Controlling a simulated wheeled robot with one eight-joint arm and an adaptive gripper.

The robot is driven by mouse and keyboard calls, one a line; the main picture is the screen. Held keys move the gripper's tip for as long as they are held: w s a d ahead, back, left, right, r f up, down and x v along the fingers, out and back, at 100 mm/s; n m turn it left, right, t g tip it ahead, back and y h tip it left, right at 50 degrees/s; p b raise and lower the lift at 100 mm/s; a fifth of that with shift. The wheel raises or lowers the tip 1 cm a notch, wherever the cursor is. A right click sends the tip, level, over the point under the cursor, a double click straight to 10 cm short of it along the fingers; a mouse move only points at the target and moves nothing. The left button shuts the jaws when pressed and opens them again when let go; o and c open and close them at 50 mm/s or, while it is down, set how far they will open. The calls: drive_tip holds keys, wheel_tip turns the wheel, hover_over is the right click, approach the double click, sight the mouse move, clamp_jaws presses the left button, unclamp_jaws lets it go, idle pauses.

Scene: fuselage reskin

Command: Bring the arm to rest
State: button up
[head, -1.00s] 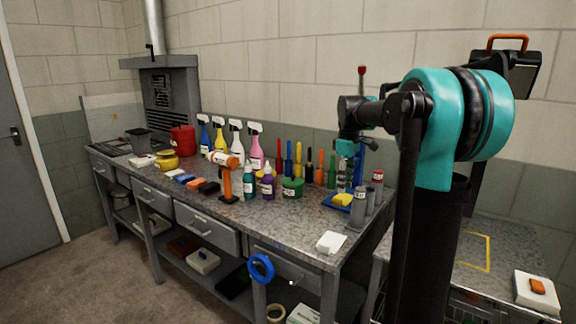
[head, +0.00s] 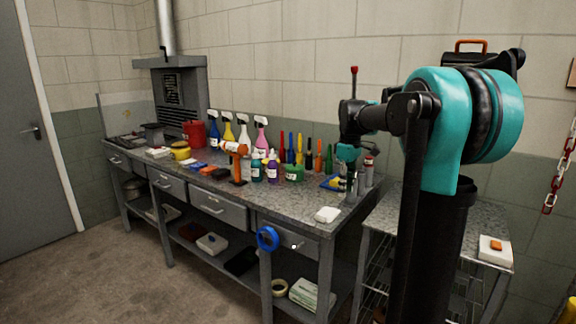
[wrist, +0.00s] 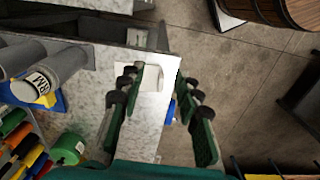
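My arm is folded in front of the head camera, its teal joint at the right and its thin dark forearm reaching left over the workbench (head: 300,205). My gripper (head: 346,172) hangs at the arm's end above the bench's right part, small and partly lost among the bottles behind it. In the wrist view my gripper (wrist: 163,88) has its two green-padded fingers well apart. Nothing is held between them.
Spray bottles (head: 243,138), an orange tool (head: 236,160) and several smaller bottles crowd the bench. A blue tape roll (head: 267,238) is at its front edge. A metal cart (head: 400,212) stands at the right, near a red-white chain (head: 558,175). Floor at the left is clear.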

drive_tip(key=s+f+m+t, duration=0.4)
drive_tip(key=s+f+m, duration=0.6)
drive_tip(key=s+f, duration=1.3)
drive_tip(key=s, duration=0.3)
drive_tip(key=shift+s, duration=0.4)
